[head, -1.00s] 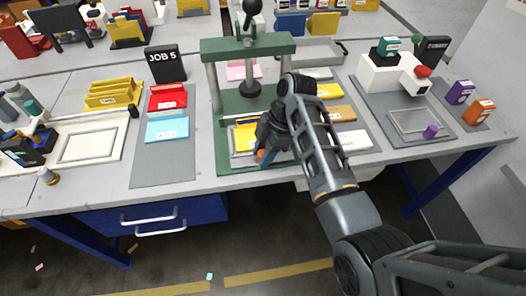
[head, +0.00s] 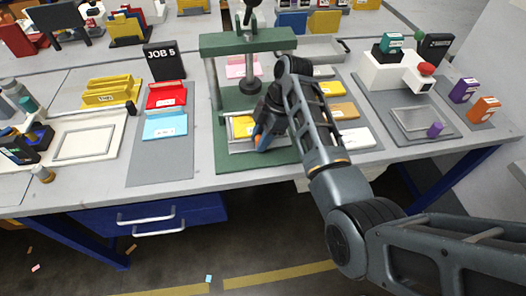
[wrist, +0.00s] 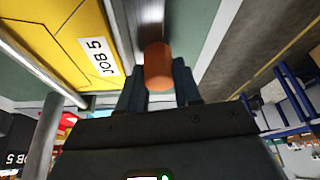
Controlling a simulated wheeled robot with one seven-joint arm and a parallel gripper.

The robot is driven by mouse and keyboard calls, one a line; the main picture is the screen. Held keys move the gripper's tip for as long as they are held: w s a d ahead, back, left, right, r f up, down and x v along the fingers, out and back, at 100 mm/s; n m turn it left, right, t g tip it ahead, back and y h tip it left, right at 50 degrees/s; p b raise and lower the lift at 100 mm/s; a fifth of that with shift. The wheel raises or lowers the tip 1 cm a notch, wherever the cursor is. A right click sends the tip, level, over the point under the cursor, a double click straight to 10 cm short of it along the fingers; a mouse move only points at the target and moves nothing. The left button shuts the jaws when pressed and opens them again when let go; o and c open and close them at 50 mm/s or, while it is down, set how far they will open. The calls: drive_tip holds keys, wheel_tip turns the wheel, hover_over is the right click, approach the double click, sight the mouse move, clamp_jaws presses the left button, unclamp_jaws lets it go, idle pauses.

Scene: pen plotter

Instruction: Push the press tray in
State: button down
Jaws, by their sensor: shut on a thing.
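The green press (head: 248,45) stands upright on its green base at the middle of the table. Its metal tray (head: 238,147) lies low at the front of the press, partly between the posts, and carries a yellow piece (head: 242,126). In the wrist view the yellow piece (wrist: 60,45) bears a "JOB 5" label. My gripper (head: 261,140) is at the tray's front edge. In the wrist view my gripper (wrist: 158,88) is shut on the orange knob (wrist: 158,66) at the tray's front. My arm and gripper hide the tray's right part.
A grey mat with red (head: 166,95) and blue (head: 165,126) pieces and a black "JOB 5" sign (head: 164,61) is to the left. Yellow, tan and white pieces lie on a mat to the right. A white stamping device (head: 395,72) stands farther right.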

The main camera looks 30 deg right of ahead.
drive_tip(key=w+b, duration=0.1)
drive_tip(key=w, duration=0.1)
drive_tip(key=w+d+b, duration=0.1)
drive_tip(key=w, duration=0.1)
drive_tip(key=shift+w+d, duration=0.2)
drive_tip(key=c, duration=0.8)
unclamp_jaws()
drive_tip(key=shift+b+v, duration=0.45)
drive_tip(key=shift+v, duration=3.45)
